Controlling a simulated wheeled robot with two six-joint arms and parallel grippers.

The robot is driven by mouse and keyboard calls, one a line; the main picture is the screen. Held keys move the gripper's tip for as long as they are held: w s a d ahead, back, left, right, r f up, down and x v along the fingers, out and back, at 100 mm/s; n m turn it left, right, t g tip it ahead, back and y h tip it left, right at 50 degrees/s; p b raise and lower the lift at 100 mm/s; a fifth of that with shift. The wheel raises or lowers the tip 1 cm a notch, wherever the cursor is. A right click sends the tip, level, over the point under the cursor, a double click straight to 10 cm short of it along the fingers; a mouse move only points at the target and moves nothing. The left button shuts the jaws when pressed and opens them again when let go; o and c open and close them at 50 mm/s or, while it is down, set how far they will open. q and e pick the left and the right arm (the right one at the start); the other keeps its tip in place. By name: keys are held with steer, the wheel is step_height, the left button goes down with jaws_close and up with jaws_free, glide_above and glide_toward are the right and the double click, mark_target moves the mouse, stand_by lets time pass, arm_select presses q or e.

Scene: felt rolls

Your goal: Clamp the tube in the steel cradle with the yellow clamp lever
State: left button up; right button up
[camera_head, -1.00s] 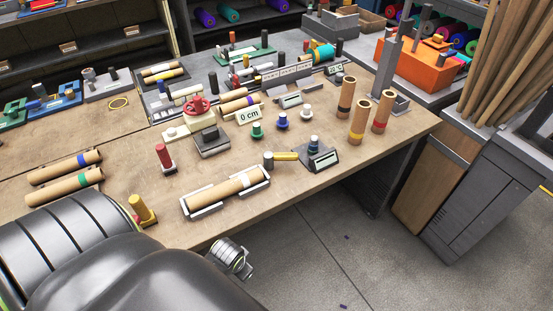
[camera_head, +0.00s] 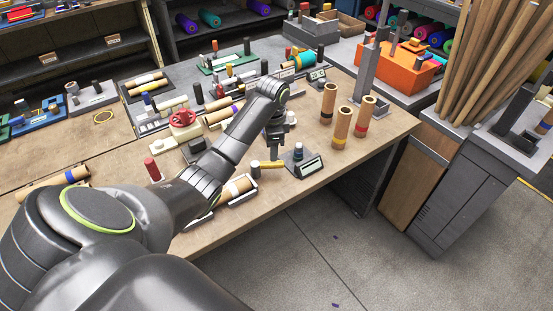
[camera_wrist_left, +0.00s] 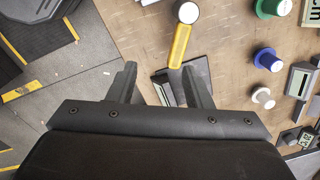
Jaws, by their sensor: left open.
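The yellow clamp lever (camera_head: 271,164) sticks out to the right from its grey post, beside the right end of the steel cradle (camera_head: 243,200). The lever also shows in the wrist view (camera_wrist_left: 179,46), just beyond my fingertips. A cardboard tube (camera_head: 236,189) lies in the cradle, its left part hidden behind my left arm. My left gripper (camera_head: 275,156) points down close above the lever. My right gripper is not in view.
A dark stand with a display (camera_head: 303,163) is close to the right of the lever. Upright tubes (camera_head: 342,127) stand farther right. In the wrist view, green, blue (camera_wrist_left: 265,57) and white knobs stand at the right. The table's front edge is close to the cradle.

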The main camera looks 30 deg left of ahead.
arm_select(q)
step_height(320, 180, up, 7)
steer(key=m, duration=0.1)
glide_above(267, 169)
steer(key=w+d, duration=0.2)
steer(key=w, duration=0.1)
steer(key=shift+h, duration=0.3)
step_height(267, 169, down, 8)
steer(key=b, duration=0.8)
steer(key=shift+a+f+b, duration=0.15)
steer(key=shift+f+b, duration=0.05)
steer(key=shift+b, duration=0.15)
step_height(267, 169, down, 9)
steer(key=shift+r, duration=0.15)
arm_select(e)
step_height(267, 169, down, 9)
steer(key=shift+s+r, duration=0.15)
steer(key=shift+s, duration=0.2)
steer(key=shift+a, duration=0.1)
arm_select(q)
jaws_close()
